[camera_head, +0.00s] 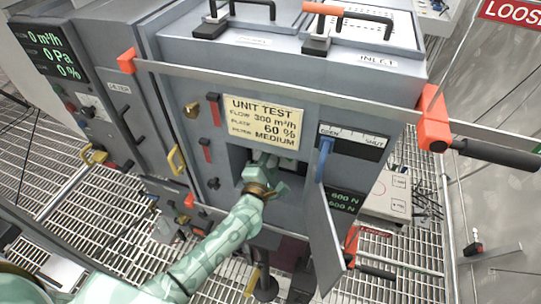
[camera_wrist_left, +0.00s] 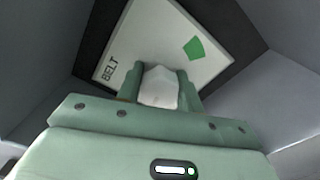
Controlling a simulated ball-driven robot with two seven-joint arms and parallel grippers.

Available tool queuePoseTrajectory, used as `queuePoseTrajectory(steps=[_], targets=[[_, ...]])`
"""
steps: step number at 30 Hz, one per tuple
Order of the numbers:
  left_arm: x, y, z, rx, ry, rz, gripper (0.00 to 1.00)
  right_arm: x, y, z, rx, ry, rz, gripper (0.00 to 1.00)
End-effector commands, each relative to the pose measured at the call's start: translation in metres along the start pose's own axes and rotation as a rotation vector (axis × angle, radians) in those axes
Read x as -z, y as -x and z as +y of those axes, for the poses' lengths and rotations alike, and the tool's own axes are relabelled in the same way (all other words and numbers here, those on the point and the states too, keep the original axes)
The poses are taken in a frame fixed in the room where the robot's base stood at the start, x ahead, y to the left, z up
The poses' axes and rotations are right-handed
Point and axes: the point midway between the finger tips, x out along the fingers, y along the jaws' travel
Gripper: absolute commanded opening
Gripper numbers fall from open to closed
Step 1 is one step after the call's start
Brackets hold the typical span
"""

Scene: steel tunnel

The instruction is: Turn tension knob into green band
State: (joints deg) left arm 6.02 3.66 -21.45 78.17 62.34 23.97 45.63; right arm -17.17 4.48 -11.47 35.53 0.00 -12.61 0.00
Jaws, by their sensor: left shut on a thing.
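The tension knob (camera_wrist_left: 158,88) is a pale, faceted knob on a white dial plate (camera_wrist_left: 125,40) marked BELT, seen in the left wrist view. The green band (camera_wrist_left: 194,48) is a green patch on that plate, up and right of the knob. My left gripper (camera_wrist_left: 160,90) is shut on the knob, one finger on each side. In the head view my left gripper (camera_head: 262,178) reaches into a recess in the grey cabinet (camera_head: 290,65), and the knob is hidden there. Any pointer on the knob cannot be made out. My right gripper is not in view.
An open door panel (camera_head: 326,240) hangs just right of my left arm. A steel bar (camera_head: 270,84) with orange clamps crosses the cabinet above the recess. A yellow UNIT TEST label (camera_head: 262,121) and a blue lever (camera_head: 324,158) are close by. Dark walls enclose the dial closely.

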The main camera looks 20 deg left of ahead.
Motion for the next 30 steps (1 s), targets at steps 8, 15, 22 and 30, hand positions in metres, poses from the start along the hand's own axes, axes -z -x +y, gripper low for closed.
queuePoseTrajectory(steps=[8, 15, 22, 30], targets=[[-0.001, 0.0, 0.0, 0.002, -0.229, 0.0, 0.14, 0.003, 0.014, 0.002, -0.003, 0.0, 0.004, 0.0], [-0.001, 0.0, -0.001, 0.002, -0.365, 0.0, 0.14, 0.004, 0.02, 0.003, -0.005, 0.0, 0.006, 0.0], [0.0, 0.001, -0.002, 0.002, -0.432, -0.001, 0.14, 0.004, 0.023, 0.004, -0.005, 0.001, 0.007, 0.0], [0.0, 0.001, -0.003, 0.003, -0.45, -0.001, 0.14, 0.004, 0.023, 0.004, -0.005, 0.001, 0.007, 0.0]])
